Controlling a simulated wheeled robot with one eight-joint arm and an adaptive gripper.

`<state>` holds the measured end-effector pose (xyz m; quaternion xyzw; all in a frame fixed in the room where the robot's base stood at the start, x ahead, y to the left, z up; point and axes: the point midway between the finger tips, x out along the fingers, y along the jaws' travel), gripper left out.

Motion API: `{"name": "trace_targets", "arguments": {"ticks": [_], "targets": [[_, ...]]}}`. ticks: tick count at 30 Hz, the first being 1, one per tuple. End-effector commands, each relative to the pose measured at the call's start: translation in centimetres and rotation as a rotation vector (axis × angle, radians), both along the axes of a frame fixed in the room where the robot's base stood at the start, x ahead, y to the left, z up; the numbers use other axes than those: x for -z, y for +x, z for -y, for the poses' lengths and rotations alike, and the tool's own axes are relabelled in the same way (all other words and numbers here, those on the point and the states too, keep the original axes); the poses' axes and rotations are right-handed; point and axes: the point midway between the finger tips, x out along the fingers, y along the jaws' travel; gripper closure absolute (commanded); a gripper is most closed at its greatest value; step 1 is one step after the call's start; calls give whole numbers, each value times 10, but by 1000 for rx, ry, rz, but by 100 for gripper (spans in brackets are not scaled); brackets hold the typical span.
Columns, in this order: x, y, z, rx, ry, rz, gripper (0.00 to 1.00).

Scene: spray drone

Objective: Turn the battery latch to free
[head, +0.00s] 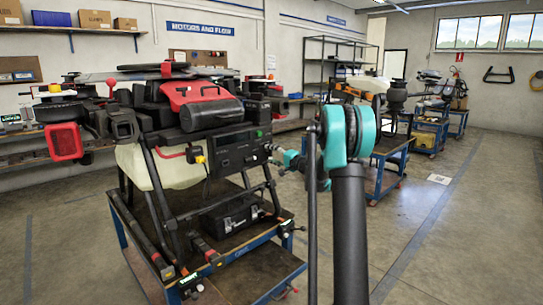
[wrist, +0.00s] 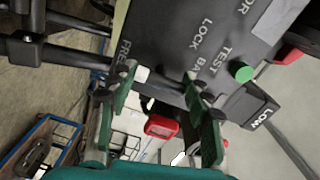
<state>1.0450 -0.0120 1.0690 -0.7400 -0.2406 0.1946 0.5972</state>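The drone's dark panel (head: 240,152) faces right in the head view, on the drone standing on a cart. In the wrist view the panel (wrist: 205,45) carries the labels FREE, LOCK, BAT and TEST. A small white-tipped piece (wrist: 142,73), perhaps the battery latch, shows at the panel's edge near FREE; its full shape and setting are unclear. My gripper (wrist: 160,80) has its two green fingers apart, one on each side of the white tip, with no clear contact. In the head view my gripper (head: 278,156) is at the panel's right side, small and partly hidden.
A green button (wrist: 242,72) sits by TEST, to the right of the fingers. Drone legs and the cart (head: 250,262) lie below the panel. A second cart (head: 390,165) stands behind my arm.

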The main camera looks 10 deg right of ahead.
Motion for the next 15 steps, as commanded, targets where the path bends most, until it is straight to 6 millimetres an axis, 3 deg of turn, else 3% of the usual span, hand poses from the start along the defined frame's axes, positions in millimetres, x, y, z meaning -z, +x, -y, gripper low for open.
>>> {"name": "trace_targets", "arguments": {"ticks": [1, 4, 15], "targets": [[1, -1, 0, -1, -2, 0, 45], [1, 0, 0, -1, -2, 0, 32], [0, -3, 3, 1, 1, 0, 32]]}}
